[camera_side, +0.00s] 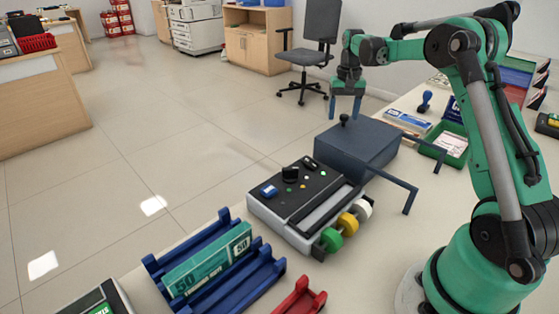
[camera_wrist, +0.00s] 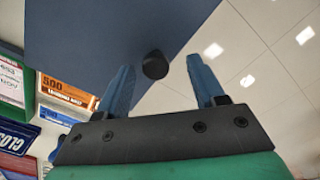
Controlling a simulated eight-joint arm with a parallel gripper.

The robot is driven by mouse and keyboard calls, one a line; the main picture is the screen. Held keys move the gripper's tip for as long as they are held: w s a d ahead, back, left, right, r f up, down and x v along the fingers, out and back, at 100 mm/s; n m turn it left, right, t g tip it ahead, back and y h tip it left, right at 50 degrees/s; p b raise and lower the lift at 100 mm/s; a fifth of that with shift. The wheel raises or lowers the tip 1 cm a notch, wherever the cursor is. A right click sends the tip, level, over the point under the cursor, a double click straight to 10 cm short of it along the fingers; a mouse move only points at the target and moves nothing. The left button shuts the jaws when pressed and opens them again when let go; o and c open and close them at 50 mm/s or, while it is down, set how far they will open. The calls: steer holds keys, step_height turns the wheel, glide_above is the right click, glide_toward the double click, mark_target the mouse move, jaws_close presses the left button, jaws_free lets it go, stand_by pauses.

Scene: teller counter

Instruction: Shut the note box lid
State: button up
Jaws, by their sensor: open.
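The note box (camera_side: 352,155) is a dark blue-grey box on the counter, behind the grey machine in the side view. Its lid (camera_side: 362,133) shows as a flat top face; I cannot tell whether it is fully down. A black round knob (camera_side: 344,120) sits near the lid's far edge. My gripper (camera_side: 345,114) points down with its blue fingers apart, just above or beside the knob. In the wrist view the knob (camera_wrist: 155,65) appears between the fingertips of my gripper (camera_wrist: 159,66), against the blue lid (camera_wrist: 85,35). I cannot tell whether the fingers touch it.
Dark bent bars (camera_side: 398,181) stick out at the box's right side. A grey machine with colored rollers (camera_side: 306,205) stands close in front. A blue rack (camera_side: 215,275) with a green note pack is nearer. A green tray (camera_side: 446,143) lies right of the box. Open floor lies left.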

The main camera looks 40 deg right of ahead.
steer(key=shift+r, duration=2.75)
steer(key=shift+a, duration=0.1)
steer(key=a+r+n+t, duration=0.2)
steer(key=a+r+n, duration=0.15)
steer(key=a, duration=0.55)
steer(key=s+a+f+n+t, duration=0.2)
steer(key=s+a, duration=0.3)
steer(key=a, duration=0.2)
steer(key=s+a+f+n+t, duration=0.2)
steer(key=s+a, duration=0.3)
steer(key=a, duration=0.3)
steer(key=shift+s+a+f+n+t, duration=0.15)
steer(key=shift+s+n+t, duration=0.25)
steer(key=shift+n+t, duration=0.3)
